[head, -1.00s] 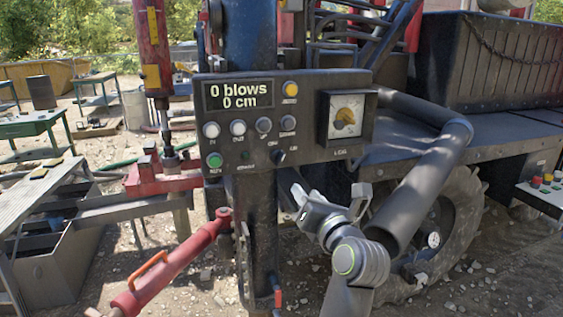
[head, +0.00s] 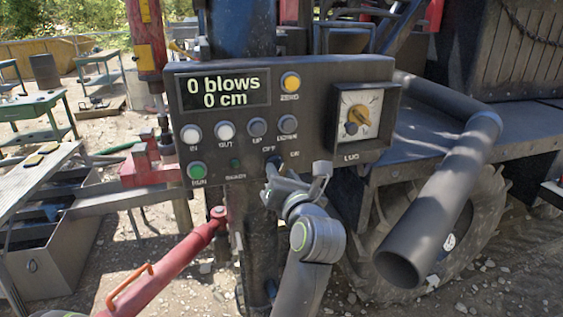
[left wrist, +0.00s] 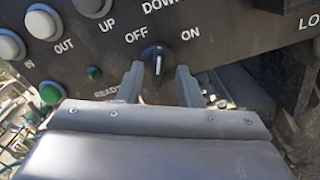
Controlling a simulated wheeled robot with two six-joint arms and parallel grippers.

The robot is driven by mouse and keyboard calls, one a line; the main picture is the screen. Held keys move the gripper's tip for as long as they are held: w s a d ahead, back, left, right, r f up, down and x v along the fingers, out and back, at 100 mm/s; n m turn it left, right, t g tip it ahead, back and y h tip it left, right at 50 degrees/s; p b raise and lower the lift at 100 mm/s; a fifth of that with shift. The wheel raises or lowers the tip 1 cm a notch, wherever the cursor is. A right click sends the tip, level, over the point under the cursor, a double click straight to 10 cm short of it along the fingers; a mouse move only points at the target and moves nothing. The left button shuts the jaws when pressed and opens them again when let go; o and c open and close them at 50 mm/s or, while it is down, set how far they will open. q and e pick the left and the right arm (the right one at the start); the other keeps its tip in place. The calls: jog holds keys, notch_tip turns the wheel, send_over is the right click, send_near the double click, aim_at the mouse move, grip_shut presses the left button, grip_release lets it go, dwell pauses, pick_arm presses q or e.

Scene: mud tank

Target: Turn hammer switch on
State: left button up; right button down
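The hammer switch is a dark rotary knob with a white pointer line. In the left wrist view the switch (left wrist: 155,56) sits between the OFF and ON labels, its line pointing about straight down toward my gripper. It is on the lower part of a dark control panel (head: 350,72). My left gripper (head: 285,172) is just below the switch in the head view. In the left wrist view the left gripper (left wrist: 158,80) has its two fingers apart, one on each side of the knob. I cannot tell whether they touch it. My right gripper is not in view.
A wide dark pipe (head: 440,205) hangs at right. A red cylinder (head: 165,262) slants at lower left.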

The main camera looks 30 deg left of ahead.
pick_arm(q)
jog(key=shift+w+a, duration=0.3)
jog(key=shift+a, duration=0.1)
jog(key=shift+s+r, duration=0.15)
jog(key=shift+s, duration=0.05)
jog(key=c, duration=0.4)
grip_shut()
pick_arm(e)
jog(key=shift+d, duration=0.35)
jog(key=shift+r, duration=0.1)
